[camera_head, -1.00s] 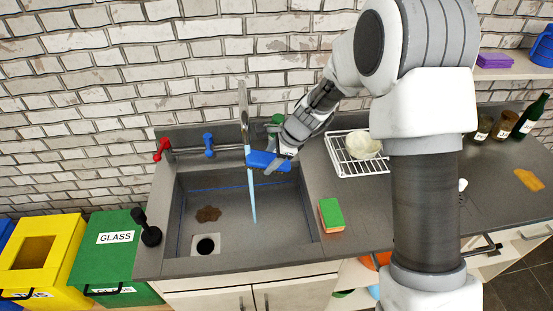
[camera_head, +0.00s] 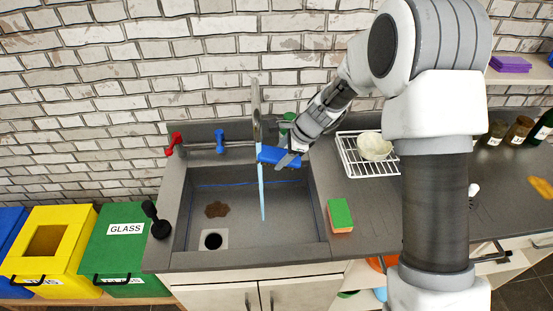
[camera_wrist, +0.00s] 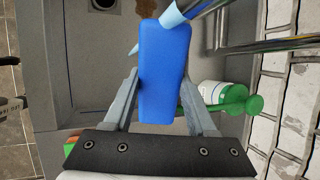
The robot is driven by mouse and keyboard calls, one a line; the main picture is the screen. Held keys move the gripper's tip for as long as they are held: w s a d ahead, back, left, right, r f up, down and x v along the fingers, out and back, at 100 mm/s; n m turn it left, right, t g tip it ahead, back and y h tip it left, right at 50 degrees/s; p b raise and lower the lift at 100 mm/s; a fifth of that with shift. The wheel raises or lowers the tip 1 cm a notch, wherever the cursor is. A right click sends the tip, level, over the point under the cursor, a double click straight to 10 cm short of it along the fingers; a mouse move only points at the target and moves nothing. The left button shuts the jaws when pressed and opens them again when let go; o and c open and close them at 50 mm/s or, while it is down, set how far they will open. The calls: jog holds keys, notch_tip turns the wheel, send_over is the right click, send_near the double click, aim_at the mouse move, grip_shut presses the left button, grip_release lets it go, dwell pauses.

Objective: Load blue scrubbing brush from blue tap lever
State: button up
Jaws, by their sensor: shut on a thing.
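The blue scrubbing brush (camera_head: 279,156) is held in my gripper (camera_head: 290,158), which is shut on it above the back right of the sink. In the wrist view the brush (camera_wrist: 164,72) sits between the two fingers (camera_wrist: 158,100), its long side running away from the palm. The blue tap lever (camera_head: 219,140) stands on the tap to the left of the brush, with the red lever further left. Light blue water runs from the spout into the sink, close to the brush's left end. Its underside is hidden.
The sink (camera_head: 252,262) has a brown stain and a drain. A green and orange sponge (camera_head: 340,215) and a white rack (camera_head: 350,165) with a bowl are to the right. A black plunger (camera_head: 161,229) stands left.

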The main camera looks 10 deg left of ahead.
jog(key=shift+w, duration=0.1)
jog(key=shift+s+d+f+b, duration=0.1)
jog(key=shift+s+d+b, duration=0.1)
jog(key=shift+d, duration=0.2)
jog(key=shift+s+d+b, duration=0.1)
jog(key=shift+d+b, duration=0.1)
jog(key=shift+d, duration=0.2)
jog(key=s+d+b, duration=0.2)
jog(key=d, duration=0.3)
jog(key=shift+s+d, duration=0.3)
jog(key=shift+d, duration=0.1)
dwell(0.9)
jog(key=s+d+r+p, duration=0.1)
jog(key=s+d+r, duration=0.1)
jog(key=d+r, duration=0.2)
jog(key=shift+d+p, duration=0.3)
dwell(0.8)
